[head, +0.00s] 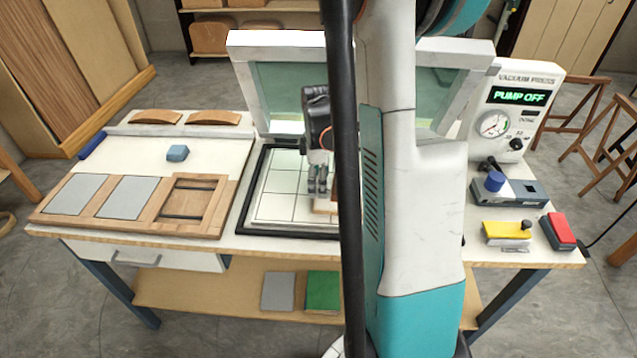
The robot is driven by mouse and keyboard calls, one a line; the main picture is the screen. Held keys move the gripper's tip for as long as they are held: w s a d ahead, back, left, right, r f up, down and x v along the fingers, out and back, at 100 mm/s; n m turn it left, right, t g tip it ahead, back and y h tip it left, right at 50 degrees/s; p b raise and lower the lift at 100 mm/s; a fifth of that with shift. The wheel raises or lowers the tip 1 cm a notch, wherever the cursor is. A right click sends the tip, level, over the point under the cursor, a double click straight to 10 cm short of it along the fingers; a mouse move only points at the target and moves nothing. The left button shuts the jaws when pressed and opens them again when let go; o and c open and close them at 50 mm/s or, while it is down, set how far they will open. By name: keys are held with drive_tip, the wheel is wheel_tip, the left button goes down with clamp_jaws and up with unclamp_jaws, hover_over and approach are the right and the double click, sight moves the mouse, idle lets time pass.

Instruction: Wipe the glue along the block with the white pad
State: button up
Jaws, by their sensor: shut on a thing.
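My gripper (318,190) points down over the gridded white press bed, just left of my arm. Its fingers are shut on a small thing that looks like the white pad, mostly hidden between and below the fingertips. The pale wooden block (325,208) lies on the bed right under the gripper. Only its left end shows; my arm covers the rest. I cannot tell whether the pad touches the block, and no glue can be made out from here.
The vacuum press bed has a black frame (241,222), with its raised lid (240,62) behind. At left, a wooden board (225,205) holds grey sheets; a blue block (177,153) sits nearby. At right are the press panel (520,96), a yellow tool (507,230) and a red-topped box (560,230).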

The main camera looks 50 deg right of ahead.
drive_tip(key=shift+w+d, duration=0.3)
drive_tip(key=shift+d, duration=0.1)
drive_tip(key=shift+w, duration=0.1)
drive_tip(key=shift+w+d+f, duration=0.1)
drive_tip(key=shift+w+d, duration=0.25)
drive_tip(key=shift+d, duration=0.2)
drive_tip(key=shift+s+a, duration=0.1)
drive_tip(key=shift+a, duration=0.05)
drive_tip(key=shift+s+a, duration=0.4)
drive_tip(key=shift+a, duration=0.1)
drive_tip(key=shift+s+a, duration=0.1)
drive_tip(key=shift+s+a, duration=0.4)
drive_tip(key=shift+a, duration=0.15)
drive_tip(key=shift+s+a, duration=0.1)
drive_tip(key=shift+a, duration=0.05)
